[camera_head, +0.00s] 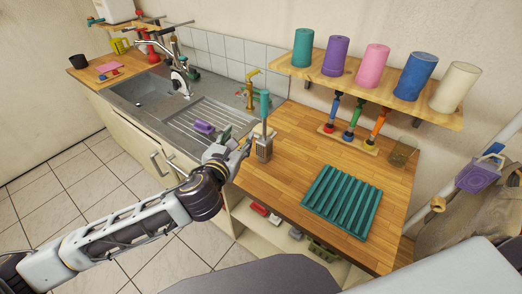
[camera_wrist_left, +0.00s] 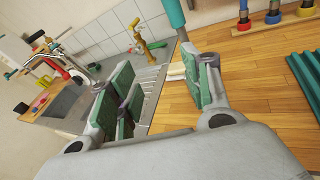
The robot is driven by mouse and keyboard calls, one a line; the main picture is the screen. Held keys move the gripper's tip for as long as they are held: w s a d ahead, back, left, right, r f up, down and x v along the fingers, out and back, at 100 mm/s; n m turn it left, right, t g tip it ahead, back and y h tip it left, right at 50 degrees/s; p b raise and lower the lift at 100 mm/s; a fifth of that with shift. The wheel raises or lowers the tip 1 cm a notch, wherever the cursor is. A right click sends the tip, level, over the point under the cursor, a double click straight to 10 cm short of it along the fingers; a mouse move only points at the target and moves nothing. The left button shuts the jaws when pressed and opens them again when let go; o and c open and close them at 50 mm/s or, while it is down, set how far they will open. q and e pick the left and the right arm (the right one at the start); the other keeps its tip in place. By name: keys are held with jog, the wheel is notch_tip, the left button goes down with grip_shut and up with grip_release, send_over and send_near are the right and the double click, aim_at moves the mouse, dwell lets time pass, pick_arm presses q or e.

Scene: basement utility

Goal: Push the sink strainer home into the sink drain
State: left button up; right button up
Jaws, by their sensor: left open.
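The grey metal sink (camera_head: 155,92) is set in the counter at the back left, with a ribbed drainboard (camera_head: 200,118) on its right. It also shows in the left wrist view (camera_wrist_left: 66,106). I cannot make out the drain or surely identify the strainer. A purple object (camera_head: 204,127) lies on the drainboard. A teal-handled tool (camera_head: 265,104) with a metal lower part stands on the wooden counter. My left gripper (camera_head: 238,145) is open and empty, just left of this tool. Its two green-padded fingers (camera_wrist_left: 160,90) are spread in the wrist view. My right gripper is out of view.
A brass tap (camera_head: 251,88) stands behind the drainboard and a curved faucet (camera_head: 178,65) behind the sink. A teal ribbed mat (camera_head: 341,200) lies on the wooden counter (camera_head: 285,170). A shelf (camera_head: 400,97) above carries several coloured rolls. Bare wood lies between tool and mat.

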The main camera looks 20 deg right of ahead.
pick_arm(q)
jog(key=r+h, duration=0.1)
jog(key=s+d+r+h, duration=0.1)
jog(key=r, duration=0.1)
jog(key=s+d+r+h, duration=0.1)
jog(key=shift+d+r+t, duration=0.2)
jog(key=shift+t, duration=0.2)
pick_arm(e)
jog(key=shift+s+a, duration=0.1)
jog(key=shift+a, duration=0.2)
pick_arm(q)
jog(key=shift+w, duration=0.15)
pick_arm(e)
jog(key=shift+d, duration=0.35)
pick_arm(q)
send_near(263, 105)
jog(key=shift+x, duration=1.55)
jog(key=shift+p+x, duration=0.5)
jog(key=shift+x, duration=0.95)
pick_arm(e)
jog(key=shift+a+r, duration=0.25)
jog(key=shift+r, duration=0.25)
pick_arm(q)
jog(key=shift+w+d, duration=0.1)
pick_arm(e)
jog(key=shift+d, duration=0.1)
